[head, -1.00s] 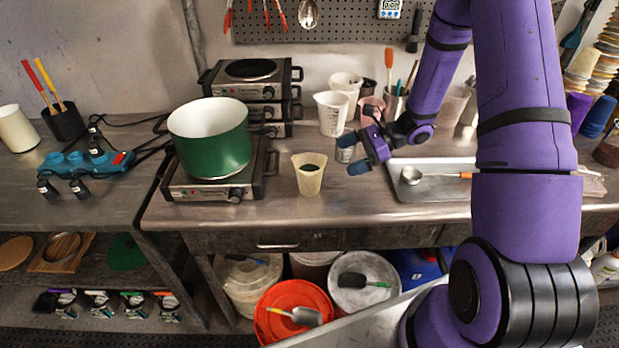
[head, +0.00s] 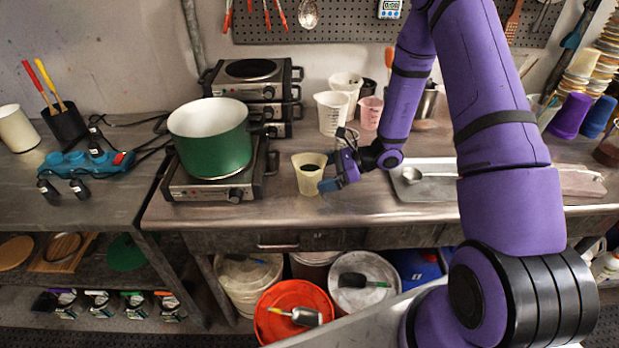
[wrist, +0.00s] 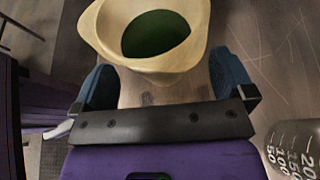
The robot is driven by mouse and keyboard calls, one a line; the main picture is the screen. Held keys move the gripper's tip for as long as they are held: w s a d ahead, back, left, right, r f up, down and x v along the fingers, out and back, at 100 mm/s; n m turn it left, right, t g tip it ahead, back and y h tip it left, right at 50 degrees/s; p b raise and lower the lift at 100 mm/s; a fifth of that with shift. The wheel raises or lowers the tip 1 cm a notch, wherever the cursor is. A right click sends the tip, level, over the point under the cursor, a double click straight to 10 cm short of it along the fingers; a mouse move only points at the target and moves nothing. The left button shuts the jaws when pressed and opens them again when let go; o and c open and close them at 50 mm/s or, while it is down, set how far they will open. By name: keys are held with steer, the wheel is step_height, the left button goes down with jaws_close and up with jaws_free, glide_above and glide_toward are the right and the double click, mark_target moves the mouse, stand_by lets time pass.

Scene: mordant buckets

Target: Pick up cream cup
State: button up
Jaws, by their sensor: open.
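The cream cup (head: 309,180) stands upright on the metal table, to the right of the green pot, with dark green contents inside. In the wrist view the cream cup (wrist: 108,32) is at the top, just ahead of and partly between my fingers. My gripper (head: 328,176) is close to the right side of the cup in the head view. Its blue fingers are apart, and in the wrist view my gripper (wrist: 165,85) is open with nothing clamped. I cannot tell whether a finger touches the cup.
A green pot (head: 209,136) sits on a hot plate (head: 224,185) left of the cup. Clear measuring cups (head: 331,112) stand behind. A metal tray (head: 435,190) with a ladle lies to the right. A graduated clear beaker (wrist: 292,150) is close at the wrist view's lower right.

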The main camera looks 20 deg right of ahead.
mark_target(315, 166)
steer(key=shift+x, duration=1.35)
steer(key=shift+c, duration=0.5)
steer(key=c, duration=1)
steer(key=shift+r, duration=0.1)
steer(key=shift+r, duration=1.6)
steer(key=shift+s+d+r, duration=0.25)
steer(key=shift+s+d, duration=0.7)
steer(key=shift+s, duration=1.5)
steer(key=shift+s+d+r, duration=0.25)
steer(key=shift+s+d, duration=0.7)
steer(key=shift+s, duration=1.5)
steer(key=shift+s+d+r, duration=0.25)
steer(key=shift+s+d, duration=0.75)
steer(key=shift+s, duration=1.45)
